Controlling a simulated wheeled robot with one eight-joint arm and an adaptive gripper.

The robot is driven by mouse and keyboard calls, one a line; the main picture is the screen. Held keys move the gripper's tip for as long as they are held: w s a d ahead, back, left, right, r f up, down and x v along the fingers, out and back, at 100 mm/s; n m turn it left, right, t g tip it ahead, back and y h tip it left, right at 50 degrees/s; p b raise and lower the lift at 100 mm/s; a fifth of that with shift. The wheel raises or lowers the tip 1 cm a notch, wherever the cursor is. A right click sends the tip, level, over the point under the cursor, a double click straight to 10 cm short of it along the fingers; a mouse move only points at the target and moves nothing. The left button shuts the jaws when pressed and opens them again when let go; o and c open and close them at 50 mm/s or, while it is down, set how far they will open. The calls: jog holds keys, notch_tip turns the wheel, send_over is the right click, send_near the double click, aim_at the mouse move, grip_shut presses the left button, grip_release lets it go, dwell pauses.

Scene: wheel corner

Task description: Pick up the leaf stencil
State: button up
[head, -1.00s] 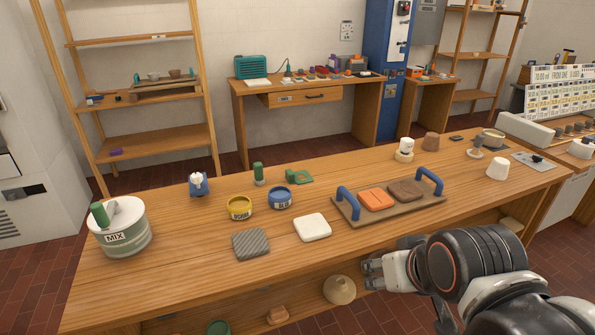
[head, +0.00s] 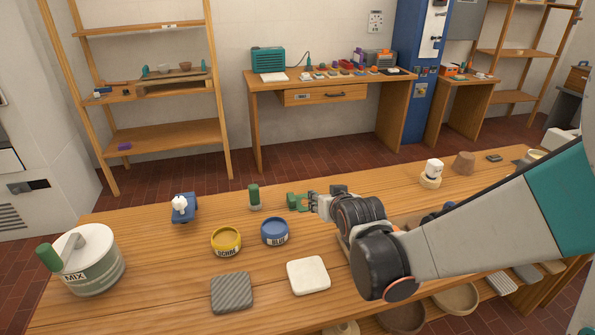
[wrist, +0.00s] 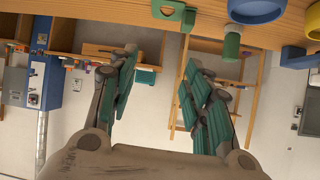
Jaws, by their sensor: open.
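The leaf stencil (head: 296,201) looks like a small green plate with a cut-out and a raised green block. It lies on the wooden table behind the blue tub, and its right part is hidden behind my gripper in the head view. My gripper (head: 318,203) is at the stencil's right side in that picture; I cannot tell whether they touch. In the wrist view the stencil (wrist: 172,13) shows at the top edge, apart from the fingers. My gripper (wrist: 160,60) is open there, with nothing between its fingers.
A green-topped cylinder (head: 254,196) stands just left of the stencil. The blue tub (head: 275,231) and yellow tub (head: 226,241) are in front. A white slab (head: 308,275) and grey ribbed slab (head: 232,292) lie nearer. My arm hides much of the tray.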

jog(key=n+t+y, duration=0.1)
jog(key=n, duration=0.1)
send_near(292, 198)
jog(key=shift+w+a+f+p, duration=0.3)
jog(key=shift+w+f, duration=0.2)
jog(key=shift+w, duration=0.05)
jog(key=shift+w+a+f+p, duration=0.25)
jog(key=shift+w+f+p, duration=0.05)
jog(key=shift+w+f, duration=0.25)
jog(key=shift+y, duration=0.3)
jog(key=shift+w+d+r+b+x, duration=0.1)
jog(key=shift+b+x, duration=0.35)
jog(key=shift+x, duration=0.65)
jog(key=shift+w+d+r+b+x, duration=0.15)
jog(key=shift+b+x, duration=0.35)
jog(key=shift+x, duration=0.6)
jog(key=shift+d+r+b+x, duration=0.1)
jog(key=shift+b+x, duration=0.35)
jog(key=shift+x, duration=0.65)
grip_shut()
